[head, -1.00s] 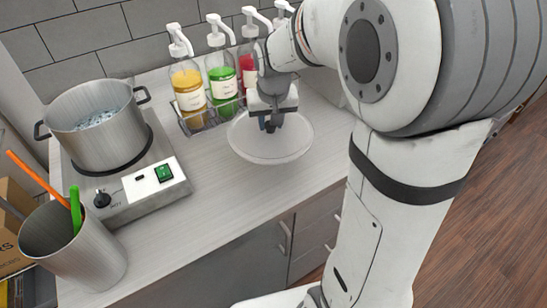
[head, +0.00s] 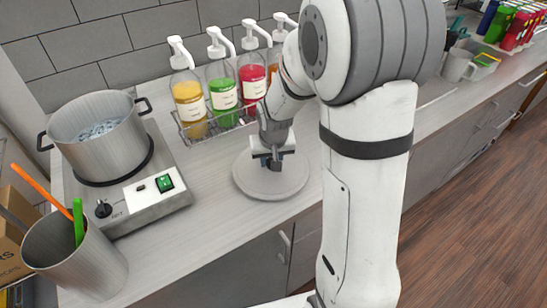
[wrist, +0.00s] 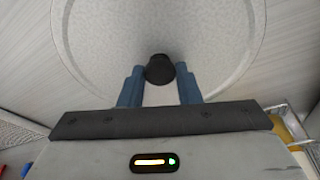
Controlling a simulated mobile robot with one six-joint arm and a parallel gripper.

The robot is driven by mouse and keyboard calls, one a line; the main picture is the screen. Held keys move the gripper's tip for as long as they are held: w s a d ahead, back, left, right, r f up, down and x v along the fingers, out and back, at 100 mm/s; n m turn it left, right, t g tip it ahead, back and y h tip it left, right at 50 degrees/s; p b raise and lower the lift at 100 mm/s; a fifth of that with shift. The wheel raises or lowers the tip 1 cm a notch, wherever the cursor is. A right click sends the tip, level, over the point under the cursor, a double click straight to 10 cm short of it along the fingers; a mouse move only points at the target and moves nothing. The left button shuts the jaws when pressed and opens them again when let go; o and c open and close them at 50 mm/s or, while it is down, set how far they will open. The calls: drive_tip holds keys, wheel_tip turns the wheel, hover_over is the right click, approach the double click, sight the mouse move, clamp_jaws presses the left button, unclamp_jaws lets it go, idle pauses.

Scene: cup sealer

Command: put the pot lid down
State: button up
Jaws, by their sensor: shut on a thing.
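The pot lid (head: 262,188) is a round, pale disc with a dark knob. In the head view it is at or just above the countertop, right of the hot plate; I cannot tell if it touches. In the wrist view the lid (wrist: 215,40) fills the upper middle, with its black knob (wrist: 159,69) between the blue fingers. My gripper (head: 270,163) is above the lid's middle and shut on the knob; it also shows in the wrist view (wrist: 160,82). The open pot (head: 100,132) stands on the hot plate (head: 135,190) at the left.
A wire rack (head: 199,132) with several pump bottles stands behind the lid. A metal cup (head: 75,265) with orange and green sticks is at the front left. Bare counter (head: 205,215) lies between hot plate and lid. The counter's front edge is close to the lid.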

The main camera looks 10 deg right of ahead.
sight(273, 175)
drive_tip(key=shift+f, duration=0.15)
drive_tip(key=o, duration=1.1)
drive_tip(key=b+v, duration=0.2)
drive_tip(key=v, duration=1)
drive_tip(key=shift+n, duration=0.4)
drive_tip(key=s, duration=0.6)
drive_tip(key=s+r, duration=0.1)
drive_tip(key=s, duration=0.5)
drive_tip(key=s+d, duration=0.1)
drive_tip(key=s, duration=0.5)
drive_tip(key=shift+r, duration=0.2)
